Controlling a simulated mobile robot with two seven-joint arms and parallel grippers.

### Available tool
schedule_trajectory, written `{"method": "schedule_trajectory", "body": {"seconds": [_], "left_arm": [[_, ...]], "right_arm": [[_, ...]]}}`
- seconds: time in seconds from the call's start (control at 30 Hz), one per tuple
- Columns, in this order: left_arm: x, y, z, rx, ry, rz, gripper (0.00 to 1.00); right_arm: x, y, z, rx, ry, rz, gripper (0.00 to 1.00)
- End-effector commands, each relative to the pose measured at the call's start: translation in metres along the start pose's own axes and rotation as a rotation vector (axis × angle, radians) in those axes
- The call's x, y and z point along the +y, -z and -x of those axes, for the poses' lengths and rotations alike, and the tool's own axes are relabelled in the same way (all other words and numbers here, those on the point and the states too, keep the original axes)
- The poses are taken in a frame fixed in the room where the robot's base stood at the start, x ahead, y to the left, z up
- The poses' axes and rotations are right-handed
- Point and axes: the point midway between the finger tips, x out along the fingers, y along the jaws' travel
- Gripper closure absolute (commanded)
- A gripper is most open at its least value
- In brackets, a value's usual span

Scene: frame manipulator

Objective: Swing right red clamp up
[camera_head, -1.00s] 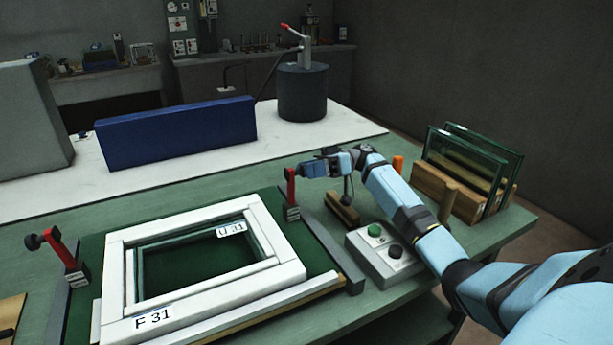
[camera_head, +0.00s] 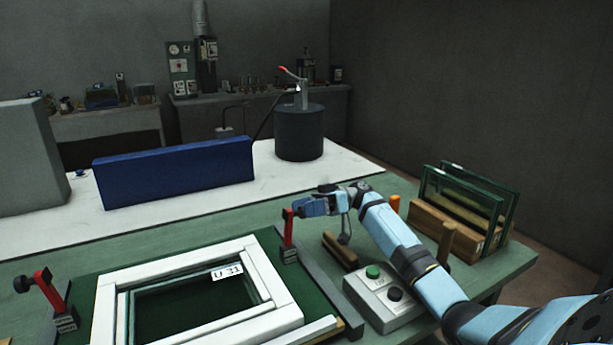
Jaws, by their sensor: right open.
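The right red clamp (camera_head: 289,236) stands at the right far corner of the white frame (camera_head: 278,283), its red arm pointing upward. My right gripper (camera_head: 299,207) is at the top of this clamp, just to its right; whether it touches the clamp is hard to tell. Its jaws are open, though the fingers are small in view. The left red clamp (camera_head: 49,290) stands at the left of the frame, its red arm tilted up to the left with a dark knob at its end. My left gripper is not in view.
A rack of glass panes (camera_head: 463,205) stands at the right. A blue block (camera_head: 175,172) and a dark cylinder (camera_head: 299,134) stand behind on the white surface.

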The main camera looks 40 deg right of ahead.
Motion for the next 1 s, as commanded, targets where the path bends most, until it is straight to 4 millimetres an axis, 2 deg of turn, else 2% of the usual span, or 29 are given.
{"method": "schedule_trajectory", "body": {"seconds": [0.63,0.8,1.0], "left_arm": [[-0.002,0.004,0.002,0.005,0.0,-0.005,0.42],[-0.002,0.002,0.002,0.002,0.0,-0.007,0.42],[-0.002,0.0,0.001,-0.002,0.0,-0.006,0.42]], "right_arm": [[-0.058,0.14,-0.006,0.001,-0.001,0.006,0.39],[-0.068,0.164,-0.007,0.001,-0.001,0.004,0.39],[-0.073,0.177,-0.008,0.0,-0.001,0.002,0.39]]}}
